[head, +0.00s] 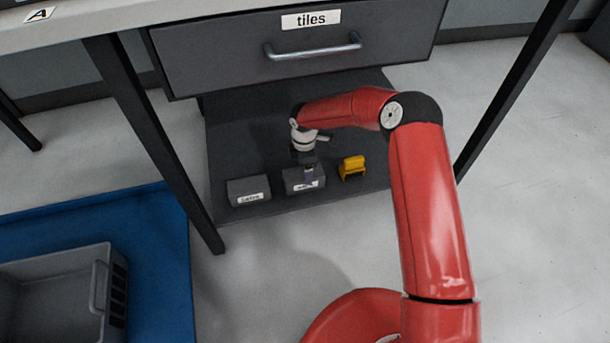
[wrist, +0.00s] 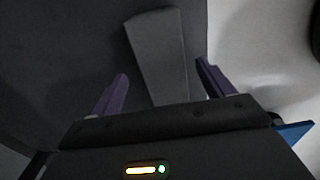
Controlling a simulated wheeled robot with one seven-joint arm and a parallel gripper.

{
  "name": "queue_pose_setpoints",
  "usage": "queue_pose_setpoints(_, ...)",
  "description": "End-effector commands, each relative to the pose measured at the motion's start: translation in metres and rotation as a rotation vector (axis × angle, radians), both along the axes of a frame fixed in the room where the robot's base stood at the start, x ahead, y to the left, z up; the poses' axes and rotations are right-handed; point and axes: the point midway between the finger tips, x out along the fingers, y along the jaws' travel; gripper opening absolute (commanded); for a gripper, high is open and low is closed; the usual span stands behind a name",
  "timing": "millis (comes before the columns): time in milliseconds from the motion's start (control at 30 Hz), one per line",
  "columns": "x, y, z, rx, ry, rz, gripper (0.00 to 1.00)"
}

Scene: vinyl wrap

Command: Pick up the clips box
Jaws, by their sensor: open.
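Two small grey boxes with white front labels are on the dark lower shelf in the head view. One is at the left (head: 247,184); the other, in the middle (head: 318,172), is under my gripper (head: 309,176). The labels are too small to read surely, and my gripper partly covers the middle one, so I cannot tell by label which is the clips box. In the wrist view my open gripper (wrist: 162,69) has its purple fingers apart, with a grey box (wrist: 158,45) showing between and beyond them. I cannot tell whether either finger touches it.
A yellow object (head: 352,167) sits just right of the middle box on the shelf (head: 235,142). The drawer marked tiles (head: 370,32) hangs above, with dark table legs (head: 150,125) either side. A grey crate (head: 50,270) stands on a blue surface (head: 160,240) at lower left.

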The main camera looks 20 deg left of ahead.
Motion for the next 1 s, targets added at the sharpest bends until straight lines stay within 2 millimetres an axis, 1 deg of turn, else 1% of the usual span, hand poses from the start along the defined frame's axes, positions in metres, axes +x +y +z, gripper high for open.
queue_pose_setpoints(167, -0.002, 0.000, -0.017, -0.002, 0.001, 0.000, 0.80)
queue_pose_setpoints(300, -0.005, 0.001, -0.039, -0.001, 0.001, 0.000, 0.80)
queue_pose_setpoints(400, -0.004, 0.001, -0.051, 0.000, 0.000, -0.002, 0.80)
queue_pose_setpoints(500, -0.004, 0.001, -0.055, 0.001, -0.003, -0.002, 0.80)
queue_pose_setpoints(633, -0.003, 0.001, -0.054, 0.001, -0.003, -0.002, 0.80)
queue_pose_setpoints(667, -0.004, 0.001, -0.054, 0.001, -0.003, -0.002, 0.79)
queue_pose_setpoints(1000, -0.004, 0.001, -0.054, 0.001, -0.003, -0.003, 0.34)
